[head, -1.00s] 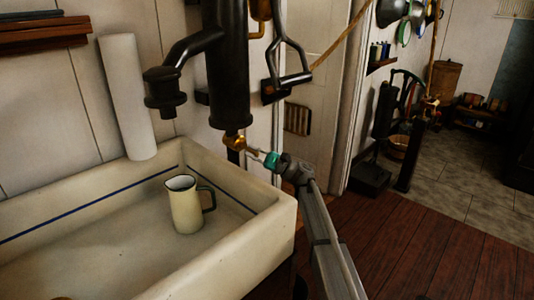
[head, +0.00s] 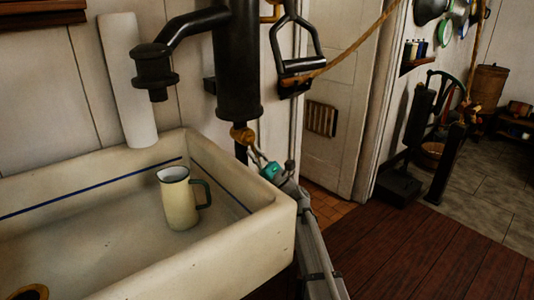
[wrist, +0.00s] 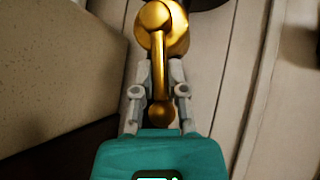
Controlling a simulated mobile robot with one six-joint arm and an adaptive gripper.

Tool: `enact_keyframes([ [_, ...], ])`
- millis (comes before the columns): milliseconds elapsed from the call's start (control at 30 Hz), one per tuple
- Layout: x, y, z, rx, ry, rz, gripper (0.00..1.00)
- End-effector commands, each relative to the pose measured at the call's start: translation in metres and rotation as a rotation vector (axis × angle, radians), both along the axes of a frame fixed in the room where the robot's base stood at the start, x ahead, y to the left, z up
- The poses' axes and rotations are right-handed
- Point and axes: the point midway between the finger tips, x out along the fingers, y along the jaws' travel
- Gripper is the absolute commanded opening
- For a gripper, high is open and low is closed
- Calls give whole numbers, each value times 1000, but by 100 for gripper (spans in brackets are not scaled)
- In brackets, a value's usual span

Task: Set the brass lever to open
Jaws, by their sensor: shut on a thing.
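The brass lever (wrist: 159,60) hangs from a rounded brass fitting (wrist: 165,25) in the wrist view and ends in a small knob. In the head view, the brass fitting (head: 243,134) sits at the bottom of the black pump body (head: 237,65), right of the sink. My gripper (wrist: 158,80) has a finger on each side of the lever and is shut on it, just above the knob. In the head view, my gripper (head: 258,157) reaches up to the lever from below right, and the lever slants down right, partly hidden by the fingers.
A cream sink (head: 255,235) fills the left, holding a cream mug (head: 180,203) with a dark green handle. The black pump spout (head: 155,65) overhangs it. A black handle (head: 300,60) and a rope (head: 360,48) hang right of the pump. Wooden floor (head: 430,250) is clear at right.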

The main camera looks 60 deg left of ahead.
Motion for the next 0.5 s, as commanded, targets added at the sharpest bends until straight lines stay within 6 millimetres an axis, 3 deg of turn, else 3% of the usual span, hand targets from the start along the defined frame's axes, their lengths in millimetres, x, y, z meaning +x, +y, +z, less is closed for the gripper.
enact_keyframes([
  [167,-8,3,0,-4,18,3,0],
  [500,-7,3,0,-4,17,0,0],
])
